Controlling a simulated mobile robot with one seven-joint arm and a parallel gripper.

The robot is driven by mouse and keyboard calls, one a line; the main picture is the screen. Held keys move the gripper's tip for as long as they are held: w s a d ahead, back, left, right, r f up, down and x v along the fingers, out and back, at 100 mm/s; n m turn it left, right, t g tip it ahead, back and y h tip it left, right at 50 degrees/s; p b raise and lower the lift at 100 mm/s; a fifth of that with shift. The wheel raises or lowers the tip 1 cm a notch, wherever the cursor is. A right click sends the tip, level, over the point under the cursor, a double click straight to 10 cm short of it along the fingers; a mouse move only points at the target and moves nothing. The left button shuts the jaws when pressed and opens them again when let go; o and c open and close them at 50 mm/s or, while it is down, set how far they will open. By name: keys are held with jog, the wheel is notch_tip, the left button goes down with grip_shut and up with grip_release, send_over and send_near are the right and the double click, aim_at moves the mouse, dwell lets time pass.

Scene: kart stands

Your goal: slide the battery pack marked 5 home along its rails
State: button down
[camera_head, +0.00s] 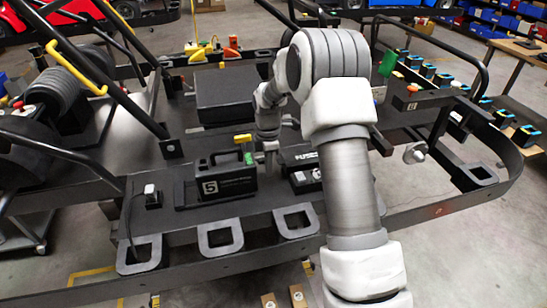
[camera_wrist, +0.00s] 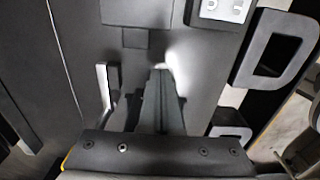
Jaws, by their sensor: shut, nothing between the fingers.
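The battery pack (camera_head: 228,183) marked 5 is a black box with a top handle, upright on a dark base plate (camera_head: 186,197) on the kart's deck in the head view. A green patch and a yellow piece show near its upper right. My gripper (camera_head: 268,164) points down close beside the pack's right end; whether it touches the pack I cannot tell. In the wrist view my gripper (camera_wrist: 163,75) shows its dark fingers together, with nothing held. The rails are not clearly visible, and I cannot make out the pack in the wrist view.
A black socket (camera_head: 151,198) with a cable stands left of the pack. A dark labelled box (camera_head: 302,168) lies close to the gripper's right, partly behind my arm. A larger black box (camera_head: 225,95) sits behind. Black tubes (camera_head: 110,65) rise at left. Looped brackets (camera_head: 220,237) line the front edge.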

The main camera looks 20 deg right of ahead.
aim_at(242, 172)
jog(key=shift+a+r, duration=0.1)
jog(key=shift+a, duration=1.2)
jog(key=shift+a, duration=2.7)
